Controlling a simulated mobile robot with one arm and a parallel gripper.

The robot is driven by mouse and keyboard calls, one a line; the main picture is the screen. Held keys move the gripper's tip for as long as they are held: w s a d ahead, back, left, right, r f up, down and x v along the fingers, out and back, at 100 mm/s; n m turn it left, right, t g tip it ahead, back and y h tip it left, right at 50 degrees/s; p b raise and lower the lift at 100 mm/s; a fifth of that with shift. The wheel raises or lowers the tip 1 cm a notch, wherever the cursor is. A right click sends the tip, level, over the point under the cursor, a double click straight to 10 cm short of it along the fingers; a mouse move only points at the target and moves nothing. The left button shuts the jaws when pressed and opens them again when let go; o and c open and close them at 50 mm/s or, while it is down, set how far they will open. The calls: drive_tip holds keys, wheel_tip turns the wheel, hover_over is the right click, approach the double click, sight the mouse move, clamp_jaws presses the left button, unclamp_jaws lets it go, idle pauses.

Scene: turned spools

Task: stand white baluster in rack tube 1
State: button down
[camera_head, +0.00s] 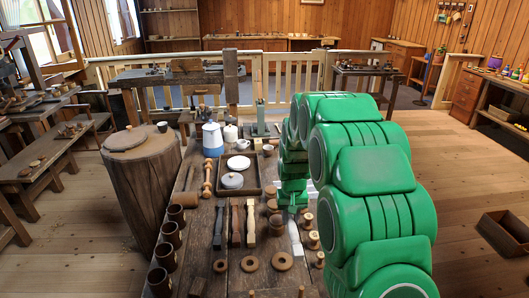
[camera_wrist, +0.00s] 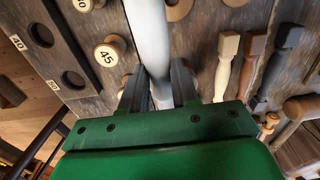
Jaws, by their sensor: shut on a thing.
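The white baluster shows in the wrist view (camera_wrist: 152,38) as a long pale shaft running away between the fingers. In the head view its lower part (camera_head: 295,237) hangs or stands below my arm at the right side of the bench. My gripper (camera_wrist: 158,88) is shut on the baluster; in the head view the gripper (camera_head: 292,207) is partly hidden by my green arm. Whether the baluster touches the bench is unclear. Several dark brown tubes (camera_head: 172,233) stand in a row along the bench's left edge, open upward. I cannot read which is number 1.
Dark, brown and pale balusters (camera_head: 236,225) lie left of my gripper. Wooden rings (camera_head: 282,261) lie in front. Small spools stand to the right, one marked 45 (camera_wrist: 108,53), near a holed board (camera_wrist: 52,62). A tray (camera_head: 254,180) and blue-white jug (camera_head: 212,139) are farther back.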

drive_tip(key=shift+w+d+f, duration=0.1)
drive_tip(key=shift+w+d, duration=0.05)
drive_tip(key=shift+w, duration=0.15)
drive_tip(key=w+n+t, duration=0.1)
drive_tip(key=w, duration=0.1)
drive_tip(key=w+n+t, duration=0.1)
drive_tip(key=w, duration=0.1)
drive_tip(key=w+a+n+t+y, duration=0.1)
drive_tip(key=w, duration=0.1)
drive_tip(key=shift+w+t, duration=0.35)
drive_tip(key=shift+t, duration=0.05)
drive_tip(key=s+a+r+n+t+y, duration=0.1)
drive_tip(key=a+r+n+t+y, duration=0.25)
drive_tip(key=a, duration=0.85)
drive_tip(key=s+a+r+n+t+y, duration=0.1)
drive_tip(key=a+r+n+y, duration=0.4)
drive_tip(key=a, duration=0.7)
drive_tip(key=s+a+r+n+g+y, duration=0.3)
drive_tip(key=s+a+r+g+y, duration=0.1)
drive_tip(key=s+a, duration=0.5)
drive_tip(key=s+a+r+n+g+y, duration=0.4)
drive_tip(key=s+a+r+y, duration=0.15)
drive_tip(key=s, duration=0.55)
wheel_tip(320, 180, down, 6)
drive_tip(key=h, duration=0.1)
drive_tip(key=shift+a+f, duration=0.2)
drive_tip(key=shift+a, duration=0.15)
drive_tip(key=shift+f+m, duration=0.25)
drive_tip(key=shift+f, duration=0.25)
